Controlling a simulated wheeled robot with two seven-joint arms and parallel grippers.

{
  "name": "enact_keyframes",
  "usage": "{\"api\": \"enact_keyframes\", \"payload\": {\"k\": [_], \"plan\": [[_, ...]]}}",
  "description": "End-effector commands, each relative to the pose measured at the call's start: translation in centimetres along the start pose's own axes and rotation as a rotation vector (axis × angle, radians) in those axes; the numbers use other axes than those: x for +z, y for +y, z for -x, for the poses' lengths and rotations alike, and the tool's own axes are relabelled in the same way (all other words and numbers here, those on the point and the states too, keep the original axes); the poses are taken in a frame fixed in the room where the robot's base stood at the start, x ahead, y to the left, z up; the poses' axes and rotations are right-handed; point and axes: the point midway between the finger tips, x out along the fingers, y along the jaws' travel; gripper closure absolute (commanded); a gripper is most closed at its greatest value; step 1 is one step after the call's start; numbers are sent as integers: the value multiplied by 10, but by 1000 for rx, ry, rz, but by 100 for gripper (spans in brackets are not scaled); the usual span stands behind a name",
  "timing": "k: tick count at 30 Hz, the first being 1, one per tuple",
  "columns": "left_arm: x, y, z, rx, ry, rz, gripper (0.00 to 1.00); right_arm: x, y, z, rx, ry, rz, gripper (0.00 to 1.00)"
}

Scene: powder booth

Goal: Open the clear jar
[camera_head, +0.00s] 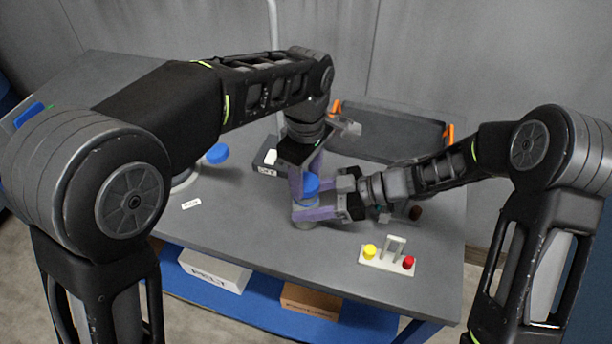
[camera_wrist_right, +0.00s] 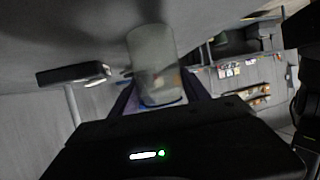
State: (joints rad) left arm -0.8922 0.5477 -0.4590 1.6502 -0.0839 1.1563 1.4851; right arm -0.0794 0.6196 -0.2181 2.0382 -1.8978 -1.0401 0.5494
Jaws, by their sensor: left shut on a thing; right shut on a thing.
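The clear jar (camera_head: 305,225) stands on the grey table near the middle in the head view, with a blue lid (camera_head: 311,183) on top. My left gripper (camera_head: 306,182) reaches down from above, with its fingers either side of the blue lid, shut on it. My right gripper (camera_head: 315,205) comes in from the right and is shut on the jar's body, its fingers level. In the right wrist view the jar (camera_wrist_right: 152,60) shows as a see-through grey cylinder between the fingers, with a blue edge at its lower end. The fingers hide much of the jar.
A dark tray (camera_head: 390,132) with orange handles lies at the back. A pale panel (camera_head: 386,258) with yellow and red knobs stands front right. A dark box (camera_head: 267,158) is behind the jar. A blue round thing (camera_head: 217,153) is left. The table's front left is mostly clear.

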Motion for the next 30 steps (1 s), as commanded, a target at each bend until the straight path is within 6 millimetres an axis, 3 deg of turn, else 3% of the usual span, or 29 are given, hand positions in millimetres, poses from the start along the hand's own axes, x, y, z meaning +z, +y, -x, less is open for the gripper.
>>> {"api": "enact_keyframes", "payload": {"k": [10, 18, 19, 27, 30], "plan": [[0, 1, 36, 3, 0, -1, 100, 0, 0, 0, 0, 0, -1, 100], [0, 0, 39, 0, 0, 0, 100, 0, 0, 0, 0, 0, -1, 100], [0, 0, 39, 0, 0, 0, 100, 0, 0, 0, 0, 0, -1, 44], [0, 0, 39, 0, 0, 0, 100, 0, 0, 0, 0, 0, 0, 22], [0, 0, 39, 0, 0, 0, 100, 0, 0, 0, 0, 0, 0, 20]]}}
